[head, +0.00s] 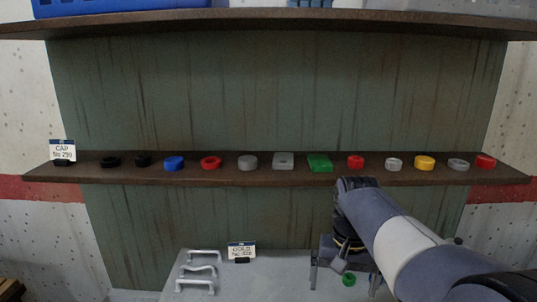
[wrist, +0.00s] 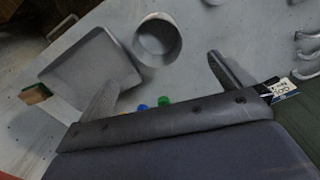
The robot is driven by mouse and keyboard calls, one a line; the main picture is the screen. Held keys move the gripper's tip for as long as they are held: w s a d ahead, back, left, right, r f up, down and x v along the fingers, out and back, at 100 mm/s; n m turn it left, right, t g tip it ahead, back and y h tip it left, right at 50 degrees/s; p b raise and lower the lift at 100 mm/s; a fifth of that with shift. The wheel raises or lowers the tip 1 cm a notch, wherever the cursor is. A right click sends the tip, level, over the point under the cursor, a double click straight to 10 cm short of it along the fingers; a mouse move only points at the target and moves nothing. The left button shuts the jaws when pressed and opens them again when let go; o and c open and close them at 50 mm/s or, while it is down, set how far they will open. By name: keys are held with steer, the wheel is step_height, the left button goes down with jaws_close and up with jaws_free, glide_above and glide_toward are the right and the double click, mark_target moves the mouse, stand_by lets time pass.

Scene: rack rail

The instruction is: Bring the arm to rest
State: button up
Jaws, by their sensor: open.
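My gripper (head: 344,272) hangs over the grey table, with its fingers apart and pointing down in the head view. In the wrist view the two fingers of my gripper (wrist: 165,85) are spread wide and nothing shows held between them. My arm reaches in from the lower right of the head view and its upper bend overlaps the edge of the shelf (head: 220,179) in the picture. I cannot tell how far the fingertips are above the table.
A row of coloured caps, including a green one (head: 319,162), stands on the shelf. The grey table (head: 285,275) bears a handled rack (head: 197,270) and a label (head: 241,251). In the wrist view a round grey cup (wrist: 157,42) and a square tray (wrist: 90,70) stand near small caps (wrist: 163,100).

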steer(key=f, duration=1)
steer(key=shift+d, duration=0.25)
steer(key=shift+w+a+r, duration=0.1)
steer(key=shift+r, duration=1.15)
steer(key=shift+w+r, duration=0.1)
steer(key=shift+r, duration=1.15)
